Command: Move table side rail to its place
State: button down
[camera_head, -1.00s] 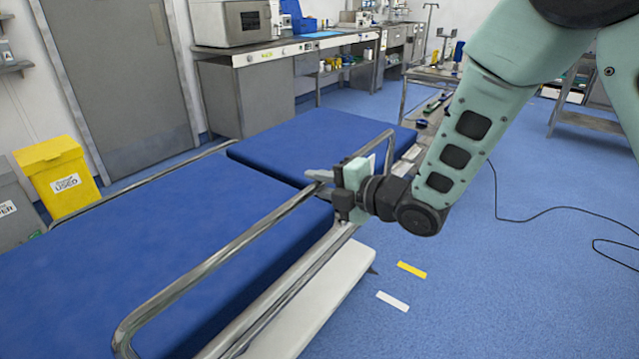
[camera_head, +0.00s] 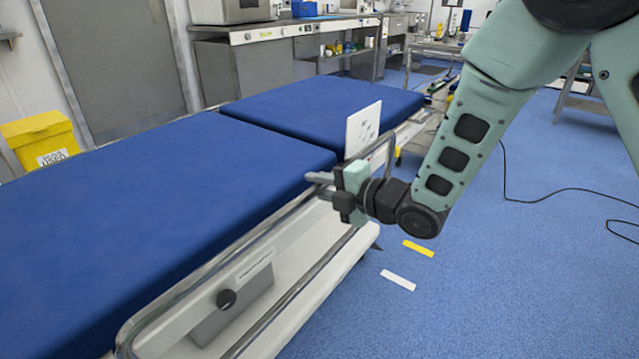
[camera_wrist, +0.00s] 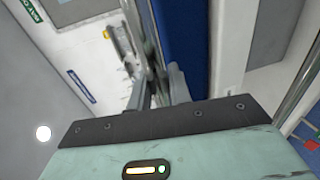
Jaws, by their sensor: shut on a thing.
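The side rail (camera_head: 135,321) is a long, bent metal tube frame. It lies along the near side of the operating table (camera_head: 130,225), with its upper bar low beside the blue mattress edge. Its rounded end is at the lower left; the other end rises behind my gripper. My gripper (camera_head: 322,185) is shut on the rail's upper bar toward its far end. In the wrist view, the fingers (camera_wrist: 158,90) close around the tube, next to the blue mattress edge (camera_wrist: 182,45). The rail's contact with its mounts cannot be made out.
A white panel (camera_head: 362,130) stands beside the mattress near my gripper. A yellow bin (camera_head: 40,136) and counter (camera_head: 285,32) are beyond.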

notch_tip(320, 180, down, 6)
jog(key=b, duration=0.3)
jog(key=shift+d, duration=0.1)
jog(key=shift+s, duration=0.1)
jog(key=c, duration=1.3)
grip_release()
jog(key=shift+r, duration=0.1)
jog(key=shift+d+r, duration=0.1)
jog(key=p+v, duration=1.2)
jog(key=v, duration=0.5)
jog(key=shift+r, duration=0.1)
